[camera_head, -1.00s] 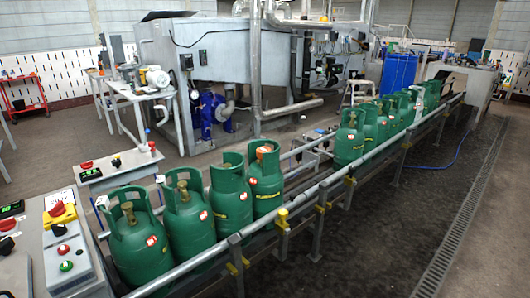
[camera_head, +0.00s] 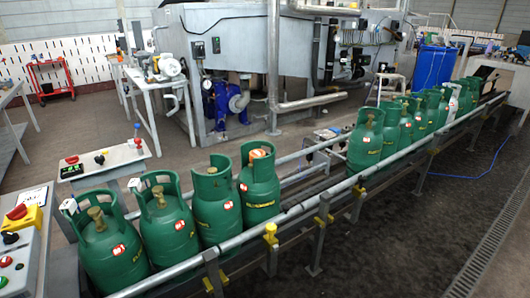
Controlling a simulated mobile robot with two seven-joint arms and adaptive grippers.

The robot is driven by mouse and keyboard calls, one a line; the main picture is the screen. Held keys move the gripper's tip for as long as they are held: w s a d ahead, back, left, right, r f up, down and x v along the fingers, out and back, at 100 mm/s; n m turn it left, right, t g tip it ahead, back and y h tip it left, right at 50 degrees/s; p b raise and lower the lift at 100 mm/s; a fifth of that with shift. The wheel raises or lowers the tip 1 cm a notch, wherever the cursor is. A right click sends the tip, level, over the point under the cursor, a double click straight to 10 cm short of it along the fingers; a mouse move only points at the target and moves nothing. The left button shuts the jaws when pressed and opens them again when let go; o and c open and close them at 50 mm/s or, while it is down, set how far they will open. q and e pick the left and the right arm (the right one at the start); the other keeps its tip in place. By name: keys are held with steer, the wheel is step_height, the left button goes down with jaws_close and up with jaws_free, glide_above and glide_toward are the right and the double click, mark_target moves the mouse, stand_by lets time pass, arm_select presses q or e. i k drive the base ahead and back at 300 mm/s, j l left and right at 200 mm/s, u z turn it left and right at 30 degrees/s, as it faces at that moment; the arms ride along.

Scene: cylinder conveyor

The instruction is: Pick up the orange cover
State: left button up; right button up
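The orange cover (camera_head: 258,154) sits at the top of a green gas cylinder (camera_head: 260,190), inside its collar. This cylinder is the rightmost of the near group on the conveyor. The other near cylinders show brass-coloured valves or closed collars without an orange cover. Neither of my grippers shows in the head view, so I cannot see their state.
The conveyor rail (camera_head: 285,217) runs from the lower left to the upper right, with yellow clamps (camera_head: 270,233) on its near side. More green cylinders (camera_head: 366,140) stand farther along. Control panels (camera_head: 18,240) stand at the left. The dark floor at the lower right is clear.

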mark_target(256, 153)
steer(key=i+l, duration=0.4)
steer(key=l, duration=0.2)
steer(key=i+l+u, duration=0.1)
steer(key=l, duration=0.2)
steer(key=i, duration=0.05)
